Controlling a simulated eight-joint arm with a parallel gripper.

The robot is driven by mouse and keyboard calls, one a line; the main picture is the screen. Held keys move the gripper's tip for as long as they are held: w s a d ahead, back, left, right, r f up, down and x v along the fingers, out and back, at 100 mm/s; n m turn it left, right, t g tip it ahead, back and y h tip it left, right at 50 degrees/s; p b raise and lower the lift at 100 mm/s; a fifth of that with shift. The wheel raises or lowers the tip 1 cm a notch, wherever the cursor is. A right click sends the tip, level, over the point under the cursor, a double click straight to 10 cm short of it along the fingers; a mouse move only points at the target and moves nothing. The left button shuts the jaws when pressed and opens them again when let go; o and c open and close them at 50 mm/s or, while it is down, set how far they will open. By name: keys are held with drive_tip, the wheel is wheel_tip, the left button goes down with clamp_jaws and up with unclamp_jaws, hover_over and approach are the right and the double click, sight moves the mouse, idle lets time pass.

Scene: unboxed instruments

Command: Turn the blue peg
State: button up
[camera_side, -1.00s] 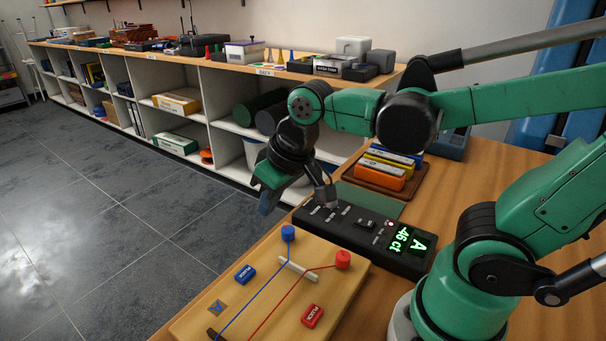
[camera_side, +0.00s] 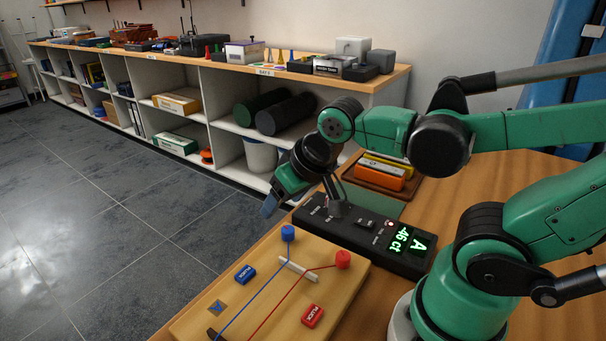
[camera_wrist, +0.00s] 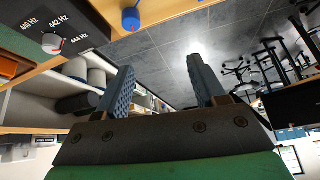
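The blue peg (camera_side: 288,232) stands upright at the far end of a wooden board (camera_side: 235,290), with a blue string running from it. It also shows at the top of the wrist view (camera_wrist: 131,20). My gripper (camera_side: 270,206) hangs above and beyond the board, up and to the left of the blue peg, and touches nothing. In the wrist view its two fingers (camera_wrist: 160,64) are spread wide with nothing between them. A red peg (camera_side: 343,259) with a red string stands to the right of the blue peg.
A black tuner (camera_side: 345,236) behind the board shows "A" and "-46 ct" in green, with a small knob (camera_wrist: 52,43) beside Hz labels. Blue (camera_side: 245,274) and red (camera_side: 312,316) PLUCK buttons sit on the board. An orange and yellow block tray (camera_side: 380,176) stands behind.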

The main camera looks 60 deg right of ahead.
sight(288, 229)
drive_tip(key=f+m+g, duration=0.1)
drive_tip(key=m, duration=0.1)
drive_tip(key=f+m+h, duration=0.1)
drive_tip(key=m, duration=0.1)
drive_tip(key=m+g+h, duration=0.1)
drive_tip(key=m, duration=0.1)
drive_tip(key=shift+w+d+f+g, duration=0.3)
drive_tip(key=shift+w+d+f, duration=0.1)
drive_tip(key=m, duration=0.1)
drive_tip(key=f+m+h, duration=0.1)
drive_tip(key=shift+d+f+m+g, duration=0.1)
drive_tip(key=shift+d+m+g, duration=0.2)
drive_tip(key=shift+g, duration=0.1)
drive_tip(key=shift+x, duration=2.7)
drive_tip(key=shift+c, duration=0.3)
clamp_jaws()
